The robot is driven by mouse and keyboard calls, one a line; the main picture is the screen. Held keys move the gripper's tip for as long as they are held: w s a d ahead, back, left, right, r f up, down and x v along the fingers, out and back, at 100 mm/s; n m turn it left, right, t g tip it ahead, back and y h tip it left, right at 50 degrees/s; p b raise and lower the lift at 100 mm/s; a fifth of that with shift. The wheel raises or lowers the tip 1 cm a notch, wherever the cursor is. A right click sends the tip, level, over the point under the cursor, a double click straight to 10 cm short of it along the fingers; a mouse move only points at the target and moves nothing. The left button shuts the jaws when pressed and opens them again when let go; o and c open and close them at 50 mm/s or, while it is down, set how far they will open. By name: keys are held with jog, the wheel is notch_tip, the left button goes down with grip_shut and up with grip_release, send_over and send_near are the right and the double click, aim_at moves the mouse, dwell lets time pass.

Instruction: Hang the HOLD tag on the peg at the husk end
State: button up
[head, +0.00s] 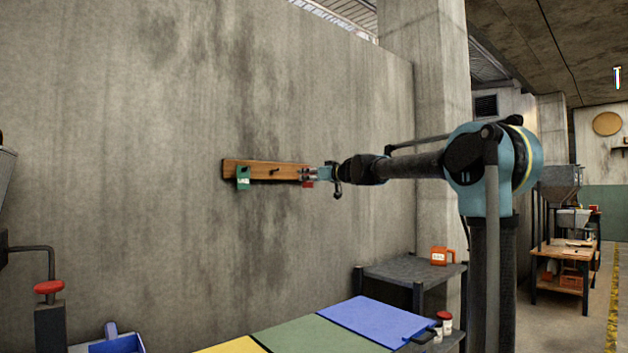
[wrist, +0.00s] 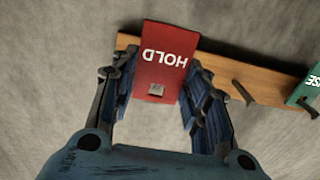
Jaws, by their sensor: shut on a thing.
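The red HOLD tag (wrist: 166,55) is between my gripper's fingers (wrist: 156,75), its lettering upside down in the wrist view. In the head view the red tag (head: 308,183) shows partly behind my gripper (head: 312,174), at the right end of the wooden peg board (head: 258,168). A small grey square shows near one edge of the tag; I cannot tell whether it is a hole or a peg end. A bare middle peg (wrist: 243,93) sticks out of the board. Any peg at the red tag's end is hidden. I cannot read a husk label.
A green tag (head: 243,178) hangs at the board's left end. Below are a bench with blue, green and yellow panels (head: 375,319), and a dark side table (head: 400,270) with an orange container (head: 440,256). The wall around the board is bare.

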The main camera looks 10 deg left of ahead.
jog(key=shift+x, duration=2.15)
jog(key=shift+f, duration=0.15)
jog(key=o, duration=0.9)
jog(key=shift+c, duration=0.2)
jog(key=v, duration=1.2)
